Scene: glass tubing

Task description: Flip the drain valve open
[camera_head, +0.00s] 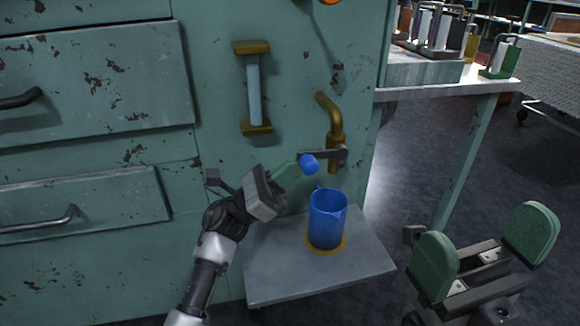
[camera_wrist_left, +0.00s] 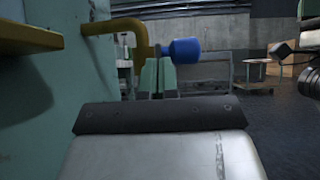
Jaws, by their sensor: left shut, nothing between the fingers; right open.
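The drain valve is a brass pipe (camera_head: 331,118) on the green cabinet, with a dark lever ending in a blue knob (camera_head: 309,164). The lever points left, roughly level. My left gripper (camera_head: 292,169) is shut and empty, its green fingertips close to the left of the knob. In the left wrist view the shut fingers (camera_wrist_left: 157,72) stand beside the blue knob (camera_wrist_left: 185,50), with the brass pipe (camera_wrist_left: 135,33) behind; whether they touch the knob I cannot tell. A blue jug (camera_head: 327,220) stands upright below the spout. My right gripper (camera_head: 492,248) is open and empty at lower right.
The jug stands on a yellow ring on a small grey shelf (camera_head: 275,275). A sight glass in brass brackets (camera_head: 254,92) is on the cabinet, up and left of the valve. Drawer handles (camera_head: 40,222) stick out at left. A bench (camera_head: 440,88) stands at right, with open floor below.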

